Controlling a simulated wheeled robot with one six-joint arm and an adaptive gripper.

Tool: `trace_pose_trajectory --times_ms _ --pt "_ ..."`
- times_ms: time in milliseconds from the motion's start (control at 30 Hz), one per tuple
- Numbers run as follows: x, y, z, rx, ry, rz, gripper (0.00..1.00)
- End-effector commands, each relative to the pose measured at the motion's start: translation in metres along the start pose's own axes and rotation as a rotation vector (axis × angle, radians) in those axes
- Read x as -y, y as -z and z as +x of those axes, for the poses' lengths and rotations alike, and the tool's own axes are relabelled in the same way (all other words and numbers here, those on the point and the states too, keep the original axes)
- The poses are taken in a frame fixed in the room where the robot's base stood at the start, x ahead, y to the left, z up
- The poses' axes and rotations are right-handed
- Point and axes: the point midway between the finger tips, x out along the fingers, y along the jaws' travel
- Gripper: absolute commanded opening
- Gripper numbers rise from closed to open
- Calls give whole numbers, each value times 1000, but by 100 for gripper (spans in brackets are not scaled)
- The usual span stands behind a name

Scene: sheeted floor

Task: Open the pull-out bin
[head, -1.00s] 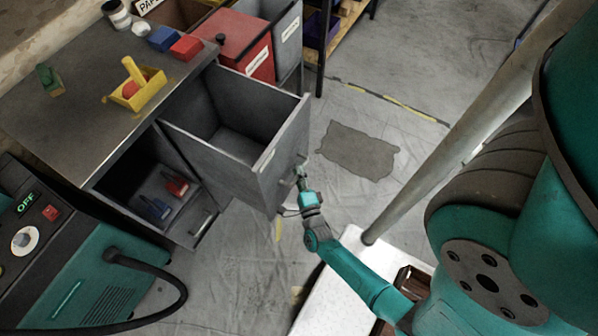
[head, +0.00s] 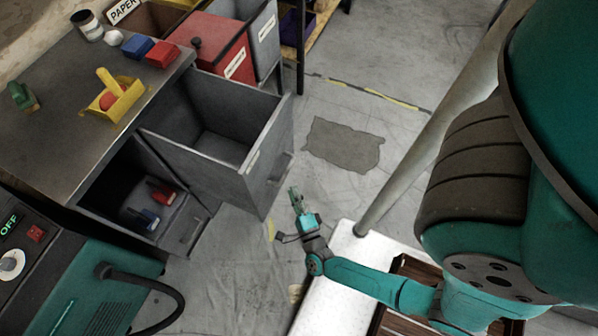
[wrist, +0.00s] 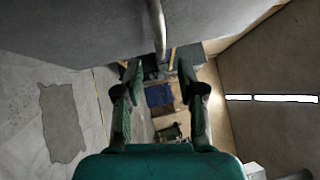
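The pull-out bin (head: 262,187) is a grey, open-topped, empty box. In the head view it stands pulled well out from the grey bench. Its front carries a grey handle (head: 281,168), which also shows in the wrist view as a bar (wrist: 157,28) on the grey front panel. My gripper (head: 295,191) is just in front of the bin front and below the handle, apart from it. In the wrist view my gripper (wrist: 160,76) has its two fingers spread, with nothing between them.
The bench top (head: 50,130) holds a yellow tray (head: 114,101), blue and red blocks and a jar. A lower drawer (head: 150,215) holds red and blue items. A red-lidded bin (head: 215,45) stands behind. A teal machine (head: 90,285) is at lower left. Floor right of the bin is clear.

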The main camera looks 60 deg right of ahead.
Motion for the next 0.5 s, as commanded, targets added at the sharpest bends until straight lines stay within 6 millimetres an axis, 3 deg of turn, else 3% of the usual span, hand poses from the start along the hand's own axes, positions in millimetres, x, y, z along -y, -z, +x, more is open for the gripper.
trace_pose_trajectory --times_ms 500 --pt "0 0 -31 2 -1 1 39"
